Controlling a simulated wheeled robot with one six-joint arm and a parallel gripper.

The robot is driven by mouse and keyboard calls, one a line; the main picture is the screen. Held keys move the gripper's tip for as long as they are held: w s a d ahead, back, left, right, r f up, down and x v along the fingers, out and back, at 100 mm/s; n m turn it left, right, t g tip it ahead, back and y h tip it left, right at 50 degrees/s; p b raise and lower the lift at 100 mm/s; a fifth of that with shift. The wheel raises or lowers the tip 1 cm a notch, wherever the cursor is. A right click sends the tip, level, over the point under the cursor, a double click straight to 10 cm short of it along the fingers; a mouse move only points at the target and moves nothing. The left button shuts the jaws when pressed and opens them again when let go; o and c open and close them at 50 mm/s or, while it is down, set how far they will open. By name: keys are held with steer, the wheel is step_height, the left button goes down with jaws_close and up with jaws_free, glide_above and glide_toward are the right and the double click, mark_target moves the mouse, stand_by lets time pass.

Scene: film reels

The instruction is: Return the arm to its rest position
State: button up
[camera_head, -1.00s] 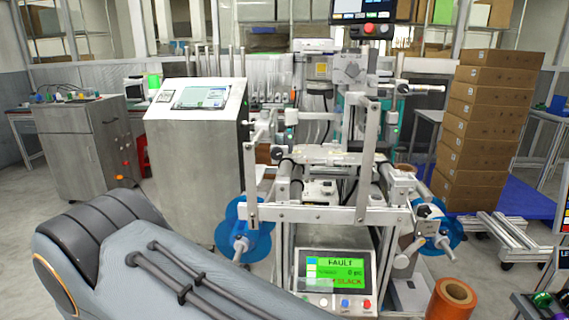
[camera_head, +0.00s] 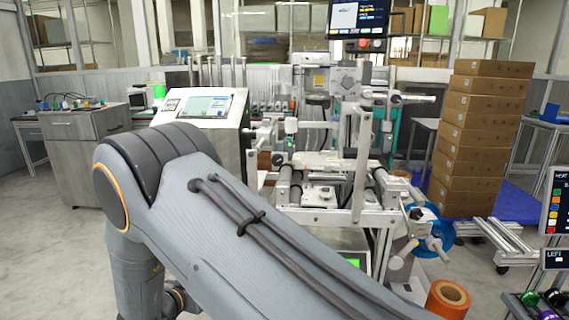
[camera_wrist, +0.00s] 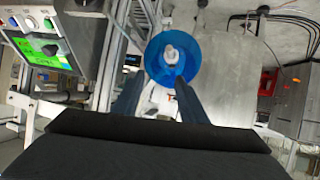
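My arm (camera_head: 230,200) rises from the lower edge of the head view and bends at a raised joint on the left. Its end is out of that view. In the wrist view my gripper (camera_wrist: 158,88) has its two dark fingers apart, with nothing held between them. Beyond the fingertips is a blue reel flange (camera_wrist: 154,62) on a pale hub, apart from the fingers. The machine's green display panel (camera_wrist: 38,50) shows tilted at the upper left of the wrist view.
The reel machine (camera_head: 335,160) stands close behind my arm, with a blue reel (camera_head: 434,254) on its right. A control cabinet (camera_head: 215,125) stands left of it. An orange roll (camera_head: 448,298) is at lower right. Stacked cartons (camera_head: 480,130) stand behind. Floor at left is open.

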steer(key=w+d+r+n+g+y+p, duration=0.1)
steer(key=w+d+r+g+y+p, duration=0.1)
steer(key=w+d+r+y, duration=0.5)
steer(key=s+d+r+n+g+h+p, duration=0.15)
steer(key=s+d+r, duration=0.25)
steer(key=d+r, duration=0.5)
steer(key=s+d+r+g+p, duration=0.1)
steer(key=s+d+r+g, duration=0.1)
steer(key=s+d, duration=0.6)
steer(key=s+d+r+g+h+p, duration=0.1)
steer(key=s+d+r+g, duration=0.2)
steer(key=s+d, duration=0.6)
steer(key=s+d+r+g+p, duration=0.2)
steer(key=s+d, duration=0.6)
steer(key=s, duration=0.4)
steer(key=shift+s+d+r+g, duration=0.15)
steer(key=shift+d+r+g, duration=0.15)
steer(key=shift+g, duration=0.55)
steer(key=shift+s+n+h, duration=0.1)
steer(key=shift+n+h, duration=0.15)
